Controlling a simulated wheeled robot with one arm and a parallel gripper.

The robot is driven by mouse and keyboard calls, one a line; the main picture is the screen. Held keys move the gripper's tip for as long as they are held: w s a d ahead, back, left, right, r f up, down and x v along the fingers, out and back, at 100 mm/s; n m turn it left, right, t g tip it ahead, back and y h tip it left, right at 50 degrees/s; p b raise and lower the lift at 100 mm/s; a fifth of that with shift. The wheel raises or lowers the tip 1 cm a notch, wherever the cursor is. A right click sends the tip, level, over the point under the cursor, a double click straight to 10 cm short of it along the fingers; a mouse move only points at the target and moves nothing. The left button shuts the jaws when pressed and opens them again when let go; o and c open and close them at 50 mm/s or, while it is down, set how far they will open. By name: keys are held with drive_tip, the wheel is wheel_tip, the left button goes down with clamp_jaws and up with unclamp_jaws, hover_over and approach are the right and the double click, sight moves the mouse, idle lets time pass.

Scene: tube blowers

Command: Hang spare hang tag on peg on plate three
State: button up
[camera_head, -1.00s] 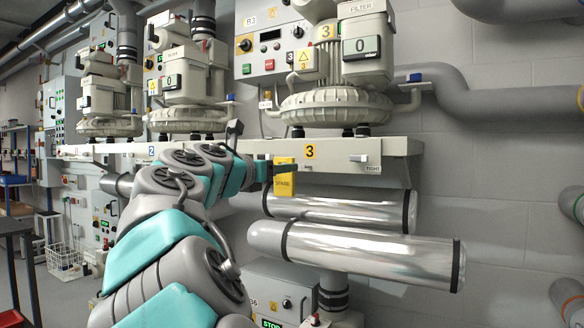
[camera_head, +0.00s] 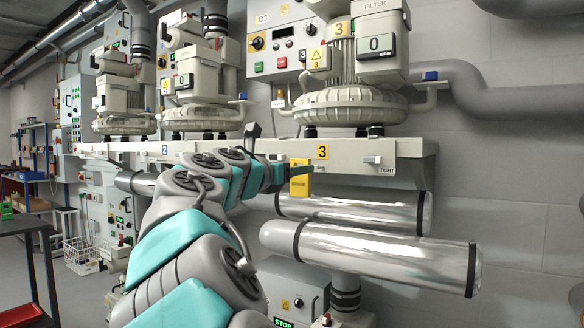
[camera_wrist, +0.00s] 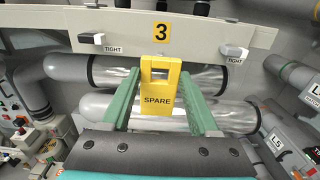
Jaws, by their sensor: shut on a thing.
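The spare hang tag (camera_head: 300,187) is yellow, marked SPARE, with a square opening near its top in the wrist view (camera_wrist: 158,101). My gripper (camera_head: 293,172) is shut on it, its green fingers on either side of the tag in the wrist view (camera_wrist: 160,99). The tag hangs upright in front of the pale beam plate with the orange 3 label (camera_head: 323,152), just below and left of that label in the head view. In the wrist view the label (camera_wrist: 161,33) is straight above the tag.
A TIGHT latch (camera_wrist: 91,39) and another TIGHT latch (camera_wrist: 235,52) stick out from the plate on either side. Shiny silver pipes (camera_head: 370,255) run below and behind the tag. A blower (camera_head: 350,105) stands above the plate.

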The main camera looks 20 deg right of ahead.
drive_tip(key=shift+f+x, duration=0.15)
drive_tip(key=shift+x, duration=1.5)
drive_tip(key=shift+f+x, duration=0.15)
drive_tip(key=shift+x, duration=1.55)
drive_tip(key=shift+f+x, duration=0.2)
drive_tip(key=shift+x, duration=1.45)
drive_tip(key=o, duration=1.4)
